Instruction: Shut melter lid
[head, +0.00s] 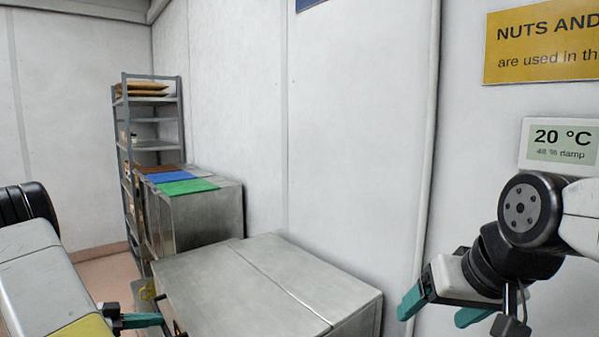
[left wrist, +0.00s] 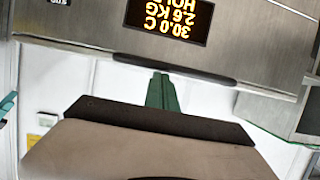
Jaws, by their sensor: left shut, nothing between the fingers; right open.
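The steel melter (head: 225,295) stands in the lower middle of the head view. Its top lies flat, with a seam dividing a larger left panel, which looks like the lid, from a narrower right strip. No raised lid shows. In the left wrist view its steel front (left wrist: 75,35) appears upside down, with a lit display reading 30.0 C and 2.6 KG and a dark bar (left wrist: 175,70) along an edge. My left gripper (head: 141,321) is shut and empty beside the melter's front left edge; its green fingertips (left wrist: 161,92) appear close to the bar. Contact cannot be told. My right gripper (head: 441,309) is open and empty, right of the melter.
A second steel cabinet (head: 205,215) with brown, blue and green mats on top stands behind the melter. A grey shelf rack (head: 150,145) holding packets stands further back. The white wall (head: 350,130) runs close behind the melter. Pinkish floor (head: 105,270) shows at left.

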